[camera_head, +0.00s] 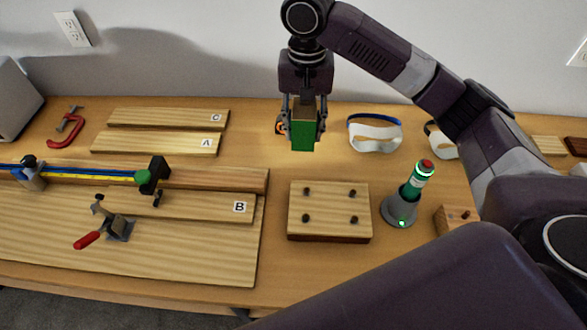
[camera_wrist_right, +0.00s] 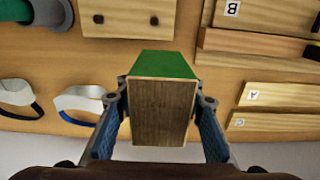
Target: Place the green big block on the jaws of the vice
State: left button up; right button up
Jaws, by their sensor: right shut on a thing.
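The green big block (camera_head: 303,136) is held in my right gripper (camera_head: 303,112), above the back part of the table. In the right wrist view my right gripper (camera_wrist_right: 160,125) has its fingers on both sides of the block (camera_wrist_right: 165,66), which shows a green face and a brown wooden face. A flat wooden piece with several dark pegs (camera_head: 328,211) lies in front of the block, below and slightly right. It may be the vice's jaws, but I cannot be sure. It shows partly in the wrist view (camera_wrist_right: 128,20). My left gripper is not in view.
A grey lamp-like stand with a green and red top (camera_head: 403,208) stands right of the pegged piece. White goggles (camera_head: 374,134) lie behind. Boards A and C (camera_head: 155,143), a toggle clamp (camera_head: 117,229) and a bar clamp (camera_head: 100,174) are at left. Table between block and pegged piece is clear.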

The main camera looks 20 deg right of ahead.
send_over(301, 179)
notch_tip(301, 179, down, 5)
notch_tip(301, 179, down, 6)
jog(key=shift+s+f, duration=0.1)
jog(key=shift+f, duration=0.1)
notch_tip(301, 179, down, 4)
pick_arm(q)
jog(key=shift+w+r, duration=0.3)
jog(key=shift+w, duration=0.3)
pick_arm(e)
jog(key=shift+f, duration=0.3)
pick_arm(q)
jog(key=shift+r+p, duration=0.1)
jog(key=shift+p, duration=0.25)
pick_arm(e)
jog(key=shift+f, duration=0.1)
jog(key=o, duration=1.3)
jog(key=shift+c, duration=0.2)
